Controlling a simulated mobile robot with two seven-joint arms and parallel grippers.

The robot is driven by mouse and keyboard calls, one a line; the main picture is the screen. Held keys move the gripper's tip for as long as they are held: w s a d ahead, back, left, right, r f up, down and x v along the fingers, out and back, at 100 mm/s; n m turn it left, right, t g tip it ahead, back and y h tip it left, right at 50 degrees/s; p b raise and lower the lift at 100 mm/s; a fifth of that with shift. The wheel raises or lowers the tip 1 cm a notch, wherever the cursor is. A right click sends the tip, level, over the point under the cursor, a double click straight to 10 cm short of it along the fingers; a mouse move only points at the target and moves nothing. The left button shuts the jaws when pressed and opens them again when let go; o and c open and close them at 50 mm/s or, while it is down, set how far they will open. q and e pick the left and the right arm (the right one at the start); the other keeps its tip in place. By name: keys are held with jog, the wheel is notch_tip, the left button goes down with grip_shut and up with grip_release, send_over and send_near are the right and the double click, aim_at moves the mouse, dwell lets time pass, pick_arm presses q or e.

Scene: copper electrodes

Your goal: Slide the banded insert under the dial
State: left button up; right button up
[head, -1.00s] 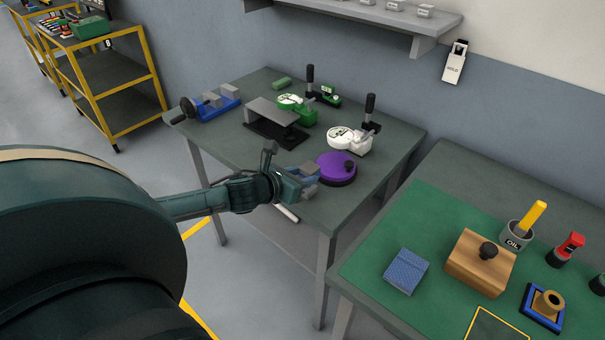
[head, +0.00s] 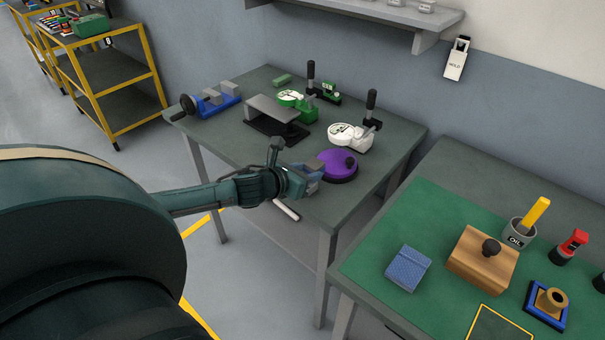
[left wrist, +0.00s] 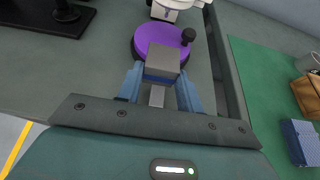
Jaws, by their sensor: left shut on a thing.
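My left gripper (head: 308,178) is over the front edge of the grey table, just left of the purple disc. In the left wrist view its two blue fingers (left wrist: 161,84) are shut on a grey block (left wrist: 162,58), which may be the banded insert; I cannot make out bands. The block is in front of the purple disc (left wrist: 155,40) and overlaps it in that view; I cannot tell whether they touch. A white dial (head: 342,132) on a stand with a black handle is behind the disc. A green dial (head: 291,97) stands further back. My right gripper is not in view.
A grey raised plate on a black base (head: 272,107) stands left of the dials. A blue vice (head: 215,105) is at the table's left. A green-topped bench (head: 375,262) with a blue box (head: 408,268) and wooden block (head: 482,262) is at right.

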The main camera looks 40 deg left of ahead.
aim_at(330, 165)
pick_arm(q)
jog(key=shift+b+x, duration=0.4)
jog(key=shift+x, duration=0.9)
jog(key=shift+w+d+p, duration=0.15)
jog(key=shift+w+p, duration=0.05)
jog(key=shift+w, duration=1.7)
jog(key=shift+w+d+p, duration=0.15)
jog(key=shift+w+p, duration=0.05)
jog(key=shift+w, duration=1.7)
jog(key=shift+f, duration=0.2)
